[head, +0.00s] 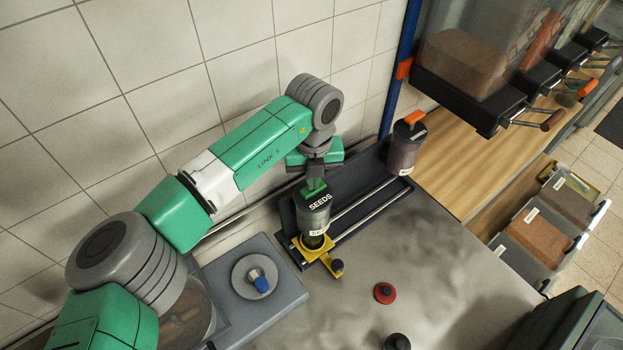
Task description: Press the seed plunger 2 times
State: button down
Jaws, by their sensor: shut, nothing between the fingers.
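The seed dispenser (314,222) is a clear jar with a dark lid marked SEEDS, upright at the left end of a dark rail base. Its plunger (315,195) looks like a green piece on top of the lid. My gripper (316,184) points down right above the plunger, shut and empty. Its fingertips overlap the green piece in the head view, and I cannot tell whether they touch it. Part of the plunger is hidden behind the fingers.
A second jar (404,153) with an orange top stands at the rail's far end. A yellow bracket (309,249) sits under the seed jar. A red knob (384,293) lies on the counter. Large bins hang upper right.

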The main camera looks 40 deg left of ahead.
jog(key=shift+r+p, duration=1.75)
jog(key=shift+r, duration=0.6)
notch_tip(320, 180, up, 4)
jog(key=p, duration=0.3)
